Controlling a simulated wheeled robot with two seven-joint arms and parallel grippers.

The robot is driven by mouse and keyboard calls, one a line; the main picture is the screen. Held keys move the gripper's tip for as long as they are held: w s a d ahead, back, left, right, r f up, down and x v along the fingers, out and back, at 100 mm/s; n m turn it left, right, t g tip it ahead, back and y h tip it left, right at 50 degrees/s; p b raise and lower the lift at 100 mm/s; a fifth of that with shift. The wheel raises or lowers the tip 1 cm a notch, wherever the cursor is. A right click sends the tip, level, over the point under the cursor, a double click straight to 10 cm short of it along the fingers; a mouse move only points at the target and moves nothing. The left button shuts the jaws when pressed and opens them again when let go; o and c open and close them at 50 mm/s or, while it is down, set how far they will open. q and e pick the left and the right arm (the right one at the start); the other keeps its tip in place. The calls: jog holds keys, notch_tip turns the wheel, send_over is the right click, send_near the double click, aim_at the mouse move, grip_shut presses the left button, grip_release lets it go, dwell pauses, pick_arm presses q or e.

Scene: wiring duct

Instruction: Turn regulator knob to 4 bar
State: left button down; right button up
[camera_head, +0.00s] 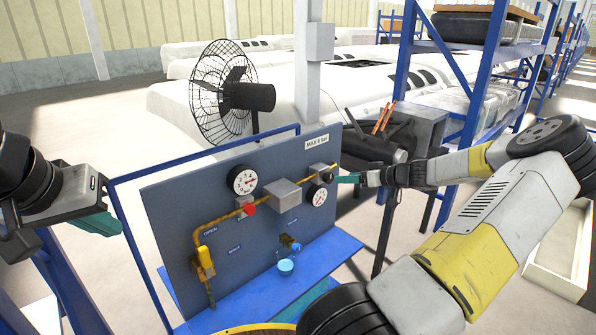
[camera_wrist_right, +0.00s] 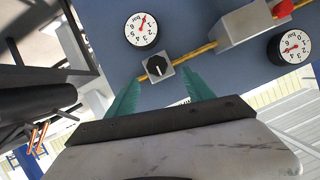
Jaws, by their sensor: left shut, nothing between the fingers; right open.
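The regulator knob (camera_wrist_right: 158,66) is a black dial with a pale mark. It sits on a small grey block on the yellow pipe. My right gripper (camera_wrist_right: 160,92) is open in the right wrist view. Its teal fingers lie on either side below the knob, apart from it. In the head view, this gripper (camera_head: 342,179) is at the panel's right side, by the regulator block (camera_head: 322,168). A round gauge with a red needle (camera_wrist_right: 141,28) is next to the knob; the head view shows it (camera_head: 317,195) too. My left gripper (camera_head: 98,224) is shut and empty, left of the panel.
A fan (camera_head: 225,95) stands behind. Blue shelving (camera_head: 400,60) rises at right.

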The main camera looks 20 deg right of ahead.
aim_at(331, 178)
jog(key=x, duration=0.7)
jog(key=shift+w+d+f, duration=0.1)
jog(key=shift+w+f, duration=0.05)
jog(key=shift+w, duration=0.3)
grip_shut()
